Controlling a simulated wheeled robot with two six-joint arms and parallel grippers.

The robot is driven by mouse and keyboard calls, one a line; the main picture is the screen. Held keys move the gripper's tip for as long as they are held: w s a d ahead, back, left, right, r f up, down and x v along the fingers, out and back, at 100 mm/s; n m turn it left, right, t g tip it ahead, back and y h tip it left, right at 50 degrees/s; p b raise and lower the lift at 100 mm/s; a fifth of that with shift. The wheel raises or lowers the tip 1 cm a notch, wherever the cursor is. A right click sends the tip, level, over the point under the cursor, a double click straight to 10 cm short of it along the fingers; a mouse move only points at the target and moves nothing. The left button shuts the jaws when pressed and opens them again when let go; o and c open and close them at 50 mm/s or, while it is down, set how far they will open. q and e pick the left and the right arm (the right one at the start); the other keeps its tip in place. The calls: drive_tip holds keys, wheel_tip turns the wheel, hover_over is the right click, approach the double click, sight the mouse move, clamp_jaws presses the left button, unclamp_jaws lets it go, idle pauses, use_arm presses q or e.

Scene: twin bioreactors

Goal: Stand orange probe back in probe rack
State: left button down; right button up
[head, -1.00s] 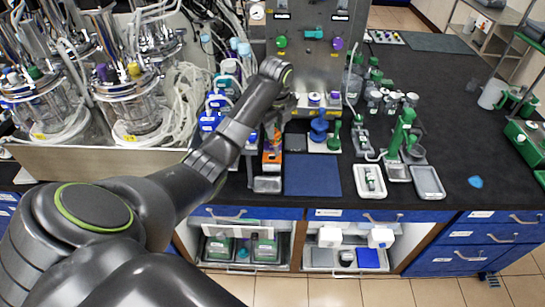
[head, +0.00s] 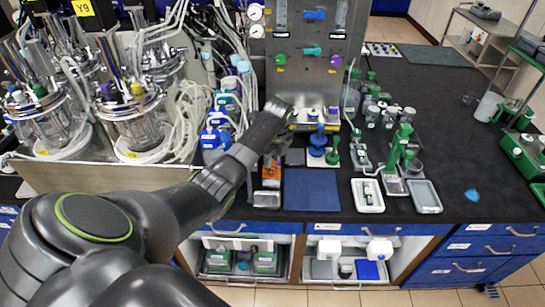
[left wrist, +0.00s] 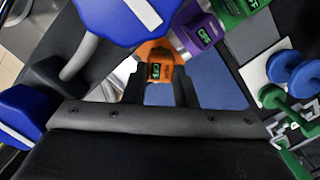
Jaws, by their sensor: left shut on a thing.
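My left gripper (head: 273,157) points down at the back of the bench, left of the blue mat. In the left wrist view, the orange probe (left wrist: 158,62), with a small dark display, sits between the fingers of my left gripper (left wrist: 160,88), which are shut on it. In the head view, an orange part (head: 271,172) shows just below the fingers; I cannot tell whether it is the probe. A purple head (left wrist: 200,34) and a green head (left wrist: 238,6) stand in a row beside the orange one. The rack is mostly hidden, and I cannot tell whether the probe touches it. My right gripper is out of view.
A blue mat (head: 312,190) lies right of the gripper. A white plate with a blue piece (head: 318,141) and a green piece (head: 333,152) stands behind it. Bioreactor vessels (head: 140,120) and tubing crowd the left. A white tray (head: 367,196) lies to the right.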

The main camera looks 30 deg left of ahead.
use_arm(q)
drive_tip(key=shift+f, duration=0.25)
